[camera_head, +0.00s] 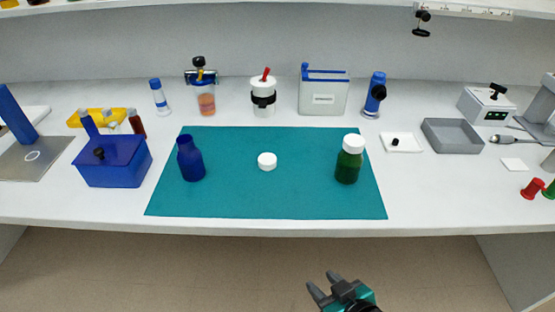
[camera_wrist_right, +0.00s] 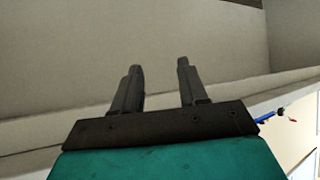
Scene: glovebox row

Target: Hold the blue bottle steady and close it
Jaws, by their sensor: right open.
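The blue bottle (camera_head: 190,160) stands upright and uncapped at the left of the teal mat (camera_head: 225,200). A white cap (camera_head: 267,161) lies on the mat to the right of the blue bottle, apart from it. A green bottle (camera_head: 348,163) with a white cap on it stands at the right of the mat. My right gripper (camera_head: 323,285) is in front of the bench, below its front edge in the head view, far from both bottles. Its two fingers are apart and empty in the right wrist view (camera_wrist_right: 160,85). My left gripper is not in view.
A blue box (camera_head: 112,165) stands left of the mat. A row of labware, including a grey-white container (camera_head: 324,92), stands behind it. The mat's front and middle have free room.

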